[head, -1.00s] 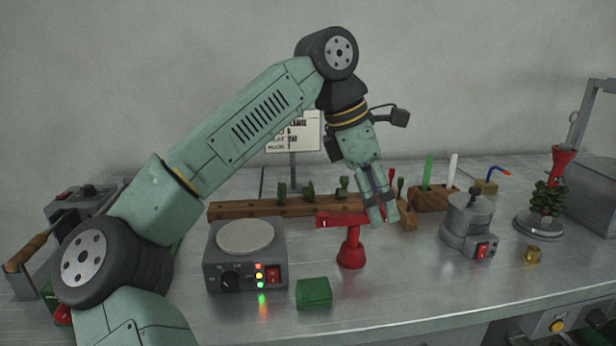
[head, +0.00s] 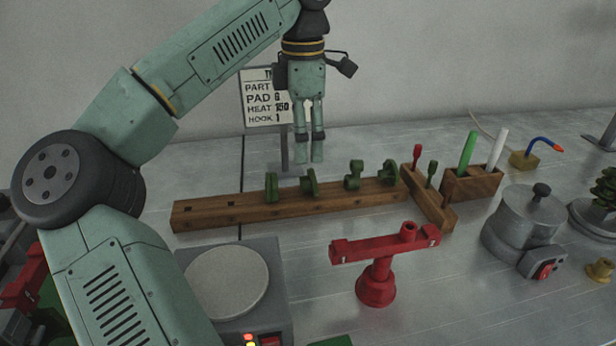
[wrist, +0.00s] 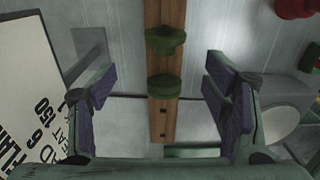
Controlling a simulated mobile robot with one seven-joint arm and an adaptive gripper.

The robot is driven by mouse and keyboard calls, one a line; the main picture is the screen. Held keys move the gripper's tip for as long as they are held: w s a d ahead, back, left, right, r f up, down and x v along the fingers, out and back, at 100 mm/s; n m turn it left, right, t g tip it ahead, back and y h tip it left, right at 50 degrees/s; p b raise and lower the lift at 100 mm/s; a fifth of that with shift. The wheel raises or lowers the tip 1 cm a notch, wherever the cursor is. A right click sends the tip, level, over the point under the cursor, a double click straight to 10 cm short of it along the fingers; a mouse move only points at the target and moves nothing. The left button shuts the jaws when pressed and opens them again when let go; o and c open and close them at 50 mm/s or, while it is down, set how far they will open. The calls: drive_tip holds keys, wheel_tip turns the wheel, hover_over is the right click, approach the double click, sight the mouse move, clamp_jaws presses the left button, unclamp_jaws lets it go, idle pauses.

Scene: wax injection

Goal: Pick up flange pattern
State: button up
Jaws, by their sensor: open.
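Several green patterns stand in a row on a long wooden rack (head: 240,211) in the head view. One has a round disc (head: 309,183); another, thinner piece (head: 271,187) stands to its left. I cannot tell for certain which is the flange pattern. My gripper (head: 310,158) points down, open and empty, above and behind the rack. In the wrist view, the rack (wrist: 168,12) runs between the spread fingers of my gripper (wrist: 158,88), with two green patterns, one farther up (wrist: 165,40) and one nearer (wrist: 163,87). Neither is touched.
A sign (head: 266,98) on a post stands close behind my gripper. A red stand (head: 377,285) is in front of the rack, and a round-topped hot plate (head: 228,282) is at front left. A tool block (head: 470,184) and a metal pot (head: 520,225) stand to the right.

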sight(303, 178)
wheel_tip(303, 178, down, 3)
drive_tip(key=shift+s+f, duration=0.1)
drive_tip(key=f, duration=0.1)
drive_tip(key=f+p, duration=0.1)
drive_tip(key=f, duration=0.2)
drive_tip(key=shift+s+a, duration=0.15)
drive_tip(key=shift+s, duration=0.15)
drive_tip(key=shift+f, duration=0.6)
drive_tip(key=shift+c, duration=0.5)
drive_tip(key=c, duration=1.2)
